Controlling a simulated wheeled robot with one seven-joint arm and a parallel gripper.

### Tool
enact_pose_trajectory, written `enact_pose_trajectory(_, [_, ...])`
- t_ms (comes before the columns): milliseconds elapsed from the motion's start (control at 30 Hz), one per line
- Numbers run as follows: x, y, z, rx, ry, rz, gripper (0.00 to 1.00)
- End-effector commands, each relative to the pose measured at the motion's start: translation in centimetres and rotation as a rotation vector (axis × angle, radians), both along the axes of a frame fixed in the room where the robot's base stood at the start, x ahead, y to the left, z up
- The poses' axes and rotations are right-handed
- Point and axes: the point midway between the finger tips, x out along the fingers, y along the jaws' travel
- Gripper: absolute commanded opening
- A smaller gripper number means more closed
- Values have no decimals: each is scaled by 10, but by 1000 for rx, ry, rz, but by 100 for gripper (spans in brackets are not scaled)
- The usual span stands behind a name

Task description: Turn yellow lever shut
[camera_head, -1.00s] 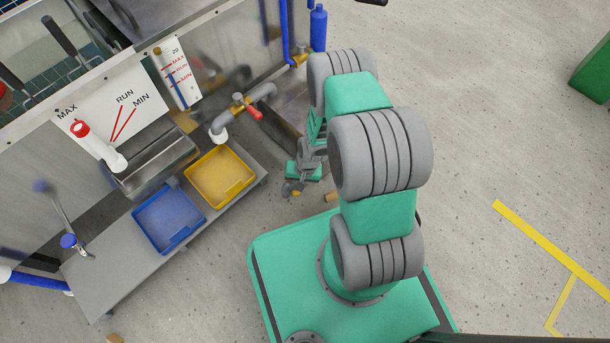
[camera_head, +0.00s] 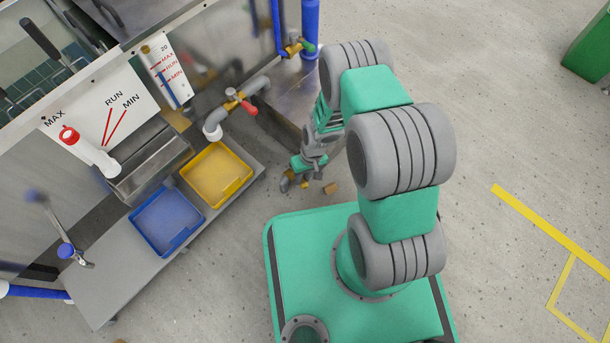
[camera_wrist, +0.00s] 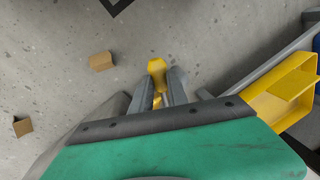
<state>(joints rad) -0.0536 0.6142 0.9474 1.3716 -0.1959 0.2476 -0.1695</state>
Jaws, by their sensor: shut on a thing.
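My gripper (camera_wrist: 166,87) is shut on a small yellow piece (camera_wrist: 157,67), which sticks out past the fingertips in the wrist view. Only floor shows around this piece, and I cannot tell whether it is a lever or fixed to anything. In the head view my gripper (camera_head: 293,180) is low, right of the bench corner, and its fingertips are small and partly unclear. A brass valve with a red handle (camera_head: 249,108) sits on the grey pipe left of my arm. Another brass valve with a green handle (camera_head: 308,46) is by the blue pipe at the top.
A yellow tray (camera_head: 243,181) and a blue tray (camera_head: 142,223) stand on the low grey bench (camera_head: 106,292). A white panel marked MAX, RUN, MIN (camera_head: 92,94) has a red-tipped white lever (camera_head: 88,150). Small brown blocks (camera_wrist: 101,61) lie on the floor. Open floor is at right.

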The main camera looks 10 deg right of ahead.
Motion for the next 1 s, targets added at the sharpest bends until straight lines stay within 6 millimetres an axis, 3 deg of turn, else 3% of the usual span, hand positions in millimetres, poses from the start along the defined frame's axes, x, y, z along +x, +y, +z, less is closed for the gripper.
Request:
enact_pose_trajectory(133, [0,1,0,4,0,1,0])
enact_pose_trajectory(167, [0,1,0,4,0,1,20])
enact_pose_trajectory(433, [0,0,0,3,0,-3,41])
enact_pose_trajectory(733, [1,-2,8,3,-2,-5,41])
enact_pose_trajectory(1000, [4,-11,63,3,-3,-5,41])
